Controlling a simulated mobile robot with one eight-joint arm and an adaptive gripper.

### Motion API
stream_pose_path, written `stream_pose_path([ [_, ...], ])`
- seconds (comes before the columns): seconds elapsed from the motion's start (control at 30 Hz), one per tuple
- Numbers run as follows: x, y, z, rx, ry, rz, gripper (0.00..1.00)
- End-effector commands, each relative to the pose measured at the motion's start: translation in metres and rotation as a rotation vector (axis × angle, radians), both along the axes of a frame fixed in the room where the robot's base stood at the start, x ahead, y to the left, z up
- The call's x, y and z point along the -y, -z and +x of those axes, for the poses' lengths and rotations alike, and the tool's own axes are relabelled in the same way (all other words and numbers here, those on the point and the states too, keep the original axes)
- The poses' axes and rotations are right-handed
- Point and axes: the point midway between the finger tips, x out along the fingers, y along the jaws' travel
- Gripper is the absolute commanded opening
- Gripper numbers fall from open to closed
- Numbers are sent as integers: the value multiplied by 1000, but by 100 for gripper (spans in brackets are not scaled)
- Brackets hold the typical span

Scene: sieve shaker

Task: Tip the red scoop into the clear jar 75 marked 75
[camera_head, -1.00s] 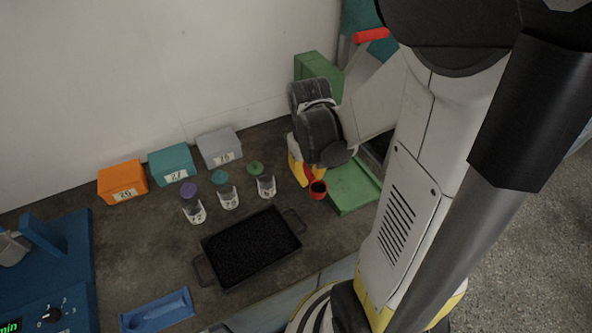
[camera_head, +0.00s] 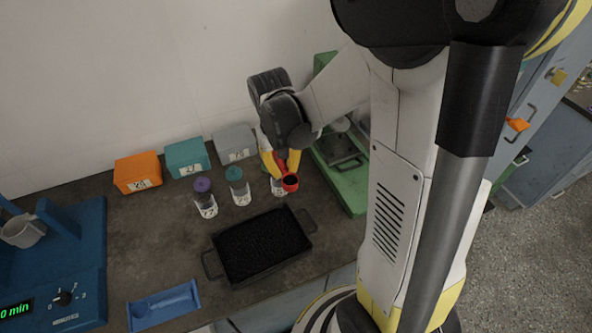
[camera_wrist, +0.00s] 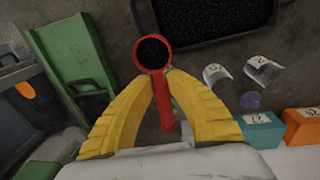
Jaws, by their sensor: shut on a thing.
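The red scoop (camera_head: 290,182) is held by its handle in my gripper (camera_head: 280,162), which is shut on it. In the wrist view, the scoop's round cup (camera_wrist: 138,55) holds dark grains and sticks out beyond my yellow fingertips (camera_wrist: 160,80). The cup looks about level. In the head view, a clear jar (camera_head: 278,190) shows partly behind the scoop and fingers, at the right end of the jar row. Its label is not readable here. Whether the cup is directly above its mouth I cannot tell.
Two other clear jars, one by a purple lid (camera_head: 202,184) and one by a teal lid (camera_head: 234,173), stand to the left. A black tray of dark grains (camera_head: 212,265) lies in front. Orange, teal and grey boxes stand behind. A green device (camera_head: 349,195) is at right.

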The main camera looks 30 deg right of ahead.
Motion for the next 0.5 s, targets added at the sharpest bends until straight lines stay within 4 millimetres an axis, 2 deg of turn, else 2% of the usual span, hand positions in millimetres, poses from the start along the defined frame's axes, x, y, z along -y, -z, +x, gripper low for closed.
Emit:
stream_pose_path([
  [0.5, -38, 1, 44, -12, -1, -6, 0],
])
